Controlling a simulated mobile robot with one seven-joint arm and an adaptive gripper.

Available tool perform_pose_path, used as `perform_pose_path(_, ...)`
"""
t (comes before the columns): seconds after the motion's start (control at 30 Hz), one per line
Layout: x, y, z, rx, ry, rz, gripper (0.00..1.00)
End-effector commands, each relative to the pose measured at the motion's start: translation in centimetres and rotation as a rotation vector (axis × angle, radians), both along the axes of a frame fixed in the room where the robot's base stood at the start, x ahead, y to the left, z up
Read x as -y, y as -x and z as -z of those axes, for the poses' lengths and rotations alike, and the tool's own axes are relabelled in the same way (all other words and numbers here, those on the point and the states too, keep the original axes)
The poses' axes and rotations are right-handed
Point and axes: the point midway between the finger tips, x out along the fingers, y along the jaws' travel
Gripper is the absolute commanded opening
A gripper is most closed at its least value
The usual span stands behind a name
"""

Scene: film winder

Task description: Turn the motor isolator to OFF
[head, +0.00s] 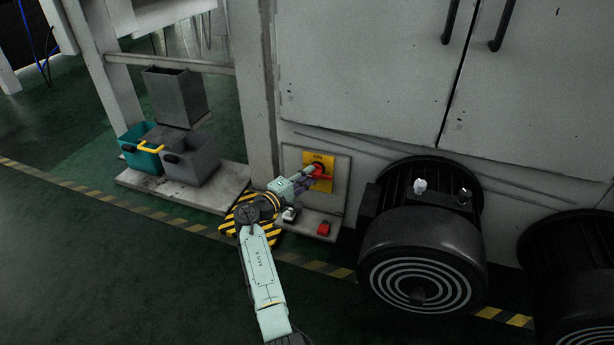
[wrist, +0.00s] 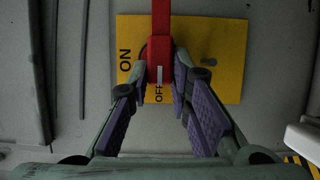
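The motor isolator is a red rotary handle on a yellow plate (head: 329,196), low on the grey cabinet. In the head view the red handle (head: 322,177) lies roughly level, partly behind my gripper (head: 312,174). In the wrist view, which is turned sideways, the handle (wrist: 160,40) runs upright across the yellow plate (wrist: 215,60). Its white mark points to the OFF lettering, and ON stands to the left. My gripper's fingertips (wrist: 161,70) are on either side of the handle's marked end. Whether both fingers press on it cannot be told.
A large black motor (head: 425,240) stands close to the right of the plate. A ledge with a red block (head: 323,228) lies below it. Bins (head: 190,160) stand on a low platform at left. The floor in front is clear.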

Motion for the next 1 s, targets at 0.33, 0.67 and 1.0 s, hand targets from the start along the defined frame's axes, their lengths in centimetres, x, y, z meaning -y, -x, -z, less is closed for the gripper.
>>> perform_pose_path(0.33, 0.0, 0.0, 0.0, 0.001, -0.001, 0.0, 0.38)
perform_pose_path(0.67, -0.6, 0.6, 0.1, 0.001, -0.001, -0.003, 0.38)
perform_pose_path(1.0, -4.1, 4.7, 0.0, 0.001, -0.002, -0.002, 0.38)
